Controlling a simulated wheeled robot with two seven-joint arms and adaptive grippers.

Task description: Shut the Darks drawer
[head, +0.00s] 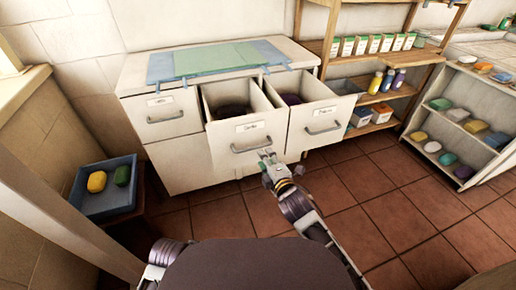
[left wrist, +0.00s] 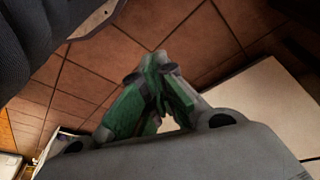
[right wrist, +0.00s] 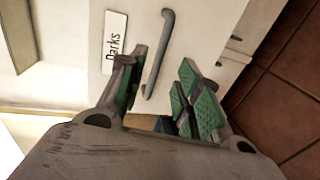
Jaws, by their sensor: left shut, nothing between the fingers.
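The Darks drawer (head: 237,130) is the middle drawer of the white cabinet and is pulled out, with something dark inside. Its front shows in the right wrist view with the label "Darks" (right wrist: 115,42) and a grey bar handle (right wrist: 157,60). My right gripper (head: 267,155) is open and empty, just in front of the drawer's lower right, with its fingers pointing at the front. In the right wrist view the handle lies beyond and between the fingertips (right wrist: 162,68); I cannot tell whether they touch. My left gripper (left wrist: 158,62) is shut and empty over the tiled floor.
The drawer to the right (head: 318,125) is also pulled out, close beside it; the left drawer (head: 160,114) is shut. A blue tray (head: 107,206) with yellow and green pieces stands at left. Shelves (head: 375,98) with bottles and boxes stand at right. The tiled floor in front is clear.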

